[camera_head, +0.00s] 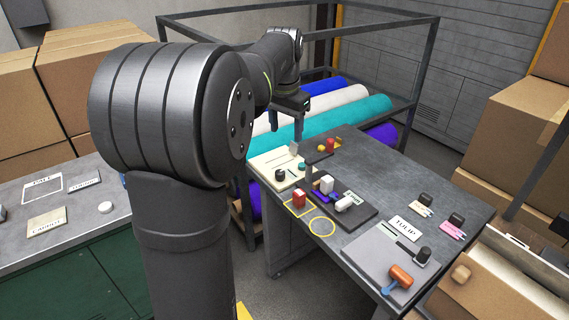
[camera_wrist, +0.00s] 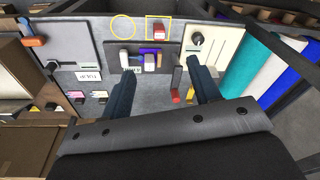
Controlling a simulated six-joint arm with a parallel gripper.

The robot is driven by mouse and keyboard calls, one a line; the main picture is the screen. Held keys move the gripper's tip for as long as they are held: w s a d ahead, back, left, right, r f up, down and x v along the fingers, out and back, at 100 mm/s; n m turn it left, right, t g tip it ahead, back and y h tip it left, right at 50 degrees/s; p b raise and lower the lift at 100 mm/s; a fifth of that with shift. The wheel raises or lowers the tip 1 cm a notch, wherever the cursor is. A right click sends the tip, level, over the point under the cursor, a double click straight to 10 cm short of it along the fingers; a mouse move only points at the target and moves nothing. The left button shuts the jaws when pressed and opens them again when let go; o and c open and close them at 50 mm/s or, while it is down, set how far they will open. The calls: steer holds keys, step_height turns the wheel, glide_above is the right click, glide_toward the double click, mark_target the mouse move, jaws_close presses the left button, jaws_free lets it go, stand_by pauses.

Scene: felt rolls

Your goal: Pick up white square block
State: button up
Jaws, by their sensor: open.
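A white block (camera_head: 327,185) stands on the dark tray (camera_head: 362,212) among small purple pieces. In the wrist view it appears as a pale block (camera_wrist: 149,62) on the tray, its exact shape hard to make out. Another white piece (camera_head: 344,203) lies at an angle on the same tray, right of the block; it also shows in the wrist view (camera_wrist: 124,58). My gripper (camera_head: 286,122) is open above the back left of the table, apart from the tray. In the wrist view its two spread fingers (camera_wrist: 160,75) point toward the tray, with nothing held between them.
A red block (camera_head: 299,198) sits in a yellow square outline beside an empty yellow circle (camera_head: 322,226). A cream board (camera_head: 270,161) with a black knob lies at left. A grey board (camera_head: 375,259) holds an orange-handled tool (camera_head: 399,277).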

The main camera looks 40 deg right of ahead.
steer(key=d+f+m+g+y, duration=0.1)
steer(key=d+f+m, duration=0.15)
steer(key=d, duration=0.55)
steer(key=d+f+m, duration=0.1)
steer(key=d+f, duration=0.3)
steer(key=d, duration=0.4)
glide_above(328, 178)
steer(key=f, duration=1.2)
steer(key=shift+w+a+f, duration=0.1)
steer(key=shift+a+f, duration=0.25)
steer(key=shift+f, duration=0.05)
steer(key=shift+d+f, duration=0.2)
steer(key=shift+f, duration=2.4)
jaws_close()
steer(key=shift+r, duration=0.1)
